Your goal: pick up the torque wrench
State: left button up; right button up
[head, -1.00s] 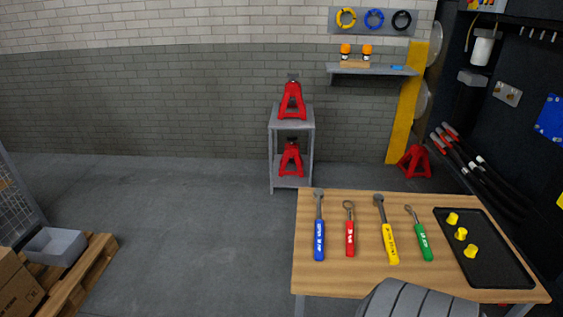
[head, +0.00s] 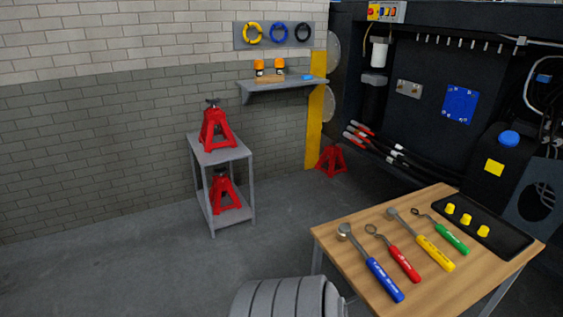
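Several tools lie side by side on the wooden table at lower right in the head view. One has a blue handle and a round ratchet-like head (head: 384,279). One has a red handle and a ring end (head: 403,264). One has a yellow handle and a thick metal head (head: 435,252). A shorter one has a green handle and a ring end (head: 452,237). The handle labels are too small to read, so I cannot tell for sure which is the torque wrench. Neither of my grippers is in view.
The wooden table (head: 345,262) also bears a black tray (head: 510,241) with yellow caps. A grey ribbed round thing (head: 275,299) is at the bottom edge, left of the table. A grey stand (head: 236,155) with red jacks is behind. Dark chassis panels fill the right.

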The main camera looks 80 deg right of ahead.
aim_at(343, 233)
jog(key=z, duration=0.05)
jog(key=i, duration=0.65)
jog(key=z, duration=2.9)
